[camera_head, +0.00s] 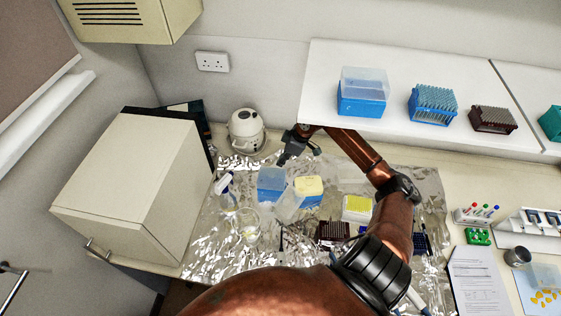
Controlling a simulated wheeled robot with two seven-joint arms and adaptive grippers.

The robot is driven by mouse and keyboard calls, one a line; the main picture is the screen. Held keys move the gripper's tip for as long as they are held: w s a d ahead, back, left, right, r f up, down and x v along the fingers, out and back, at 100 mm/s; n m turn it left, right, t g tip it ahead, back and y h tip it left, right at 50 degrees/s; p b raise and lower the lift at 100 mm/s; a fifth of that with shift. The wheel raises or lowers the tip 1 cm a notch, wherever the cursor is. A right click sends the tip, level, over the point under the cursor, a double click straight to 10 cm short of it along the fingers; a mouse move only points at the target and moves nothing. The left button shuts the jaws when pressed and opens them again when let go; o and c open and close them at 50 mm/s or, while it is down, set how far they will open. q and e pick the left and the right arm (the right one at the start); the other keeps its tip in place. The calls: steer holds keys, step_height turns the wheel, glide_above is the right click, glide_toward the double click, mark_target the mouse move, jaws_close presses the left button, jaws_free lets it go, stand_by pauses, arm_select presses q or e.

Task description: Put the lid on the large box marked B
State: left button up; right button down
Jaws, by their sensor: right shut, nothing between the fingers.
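Two boxes stand side by side on the foil-covered bench: a blue one (270,180) and one with a pale yellow top (308,186) over a blue base. A translucent, lid-like piece (289,206) sits tilted in front of them, against the yellow-topped box. Box markings are too small to read, so I cannot tell which is B. My right gripper (284,160) is shut and empty, behind and slightly above the blue box in the picture, apart from the lid-like piece. My right arm arches over the bench. My left gripper is not in view.
A shelf (325,75) at the back holds a clear-lidded blue box (361,104), a blue tip rack (432,108) and a dark rack (492,119). A white rounded device (246,131) stands near my gripper. A large beige cabinet (135,185) bounds the left side.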

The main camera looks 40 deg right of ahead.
mark_target(272, 174)
steer(key=w+a+n, duration=0.1)
steer(key=w+a+f+n+g+b, duration=0.1)
steer(key=a, duration=0.1)
steer(key=w+a+f+n, duration=0.1)
steer(key=shift+w+a+g+h, duration=0.1)
steer(key=shift+a+g+h, duration=0.2)
steer(key=shift+a, duration=0.05)
steer(key=shift+w+a+f+n+g+b, duration=0.15)
steer(key=shift+w+f+n+g+b, duration=0.15)
steer(key=shift+n, duration=0.2)
steer(key=shift+f+n+g+h, duration=0.2)
steer(key=shift+n+g+h, duration=0.1)
steer(key=shift+h, duration=0.2)
steer(key=shift+d+f+n+g+h+b, duration=0.15)
steer(key=shift+d+n+g+h+b, duration=0.1)
steer(key=shift+d, duration=0.4)
steer(key=shift+d+f+n+g+h+b, duration=0.15)
steer(key=shift+d+n+h+b, duration=0.1)
steer(key=shift+d, duration=0.35)
steer(key=shift+f+b, duration=1.2)
steer(key=shift+f, duration=0.55)
steer(key=shift+f, duration=0.4)
steer(key=shift+r, duration=0.15)
